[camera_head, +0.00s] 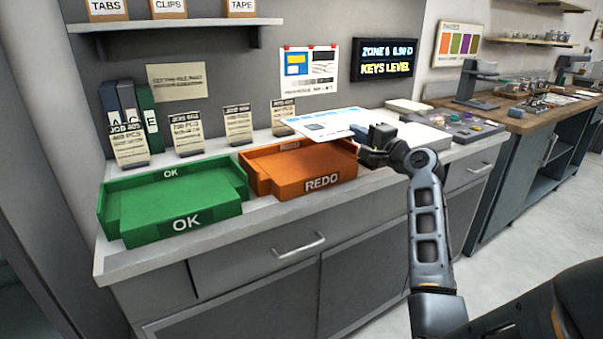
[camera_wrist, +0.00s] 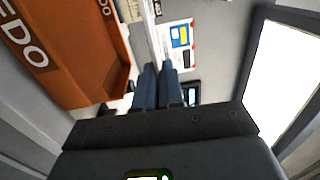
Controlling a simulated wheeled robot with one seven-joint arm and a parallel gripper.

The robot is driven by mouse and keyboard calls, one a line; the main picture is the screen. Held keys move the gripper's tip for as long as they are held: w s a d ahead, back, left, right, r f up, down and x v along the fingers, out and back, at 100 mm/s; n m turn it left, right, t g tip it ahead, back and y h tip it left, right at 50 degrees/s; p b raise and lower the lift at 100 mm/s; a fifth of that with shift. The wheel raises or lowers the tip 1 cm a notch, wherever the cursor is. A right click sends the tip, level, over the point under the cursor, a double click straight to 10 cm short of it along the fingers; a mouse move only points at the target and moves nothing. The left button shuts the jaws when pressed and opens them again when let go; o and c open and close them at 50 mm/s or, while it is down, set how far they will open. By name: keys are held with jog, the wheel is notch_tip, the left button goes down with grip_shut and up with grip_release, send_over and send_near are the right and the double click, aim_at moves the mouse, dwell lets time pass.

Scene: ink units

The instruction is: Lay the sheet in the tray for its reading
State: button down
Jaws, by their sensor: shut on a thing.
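A white printed sheet (camera_head: 322,125) with blue marks is held out flat above the back right part of the orange REDO tray (camera_head: 305,177). My gripper (camera_head: 370,138) is shut on the sheet's right edge. In the wrist view the sheet shows edge-on as a thin pale strip (camera_wrist: 152,32) between the two fingers (camera_wrist: 158,82), with the orange tray (camera_wrist: 65,60) at the left. A green OK tray (camera_head: 178,205) stands on the counter left of the orange one. Most of the sheet's printing is too small to read.
Small cards (camera_head: 186,133) stand in a row behind the trays, beside several binders (camera_head: 130,117). A dark sign (camera_head: 386,60) reads "KEYS LEVEL", next to a posted reference page (camera_head: 309,70). A grey board with small parts (camera_head: 455,124) lies right of my gripper.

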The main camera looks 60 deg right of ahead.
jog(key=w+a+f, duration=0.2)
jog(key=a, duration=0.1)
jog(key=w+a+f+p, duration=0.1)
jog(key=a+f, duration=0.1)
jog(key=a, duration=0.1)
jog(key=w+a+f, duration=0.2)
jog(key=a, duration=0.1)
jog(key=shift+w+a+f, duration=0.15)
jog(key=shift+w+f, duration=0.15)
jog(key=shift+f+b, duration=0.3)
jog(key=shift+f, duration=1.75)
jog(key=c, duration=1.3)
grip_release()
jog(key=shift+o, duration=0.2)
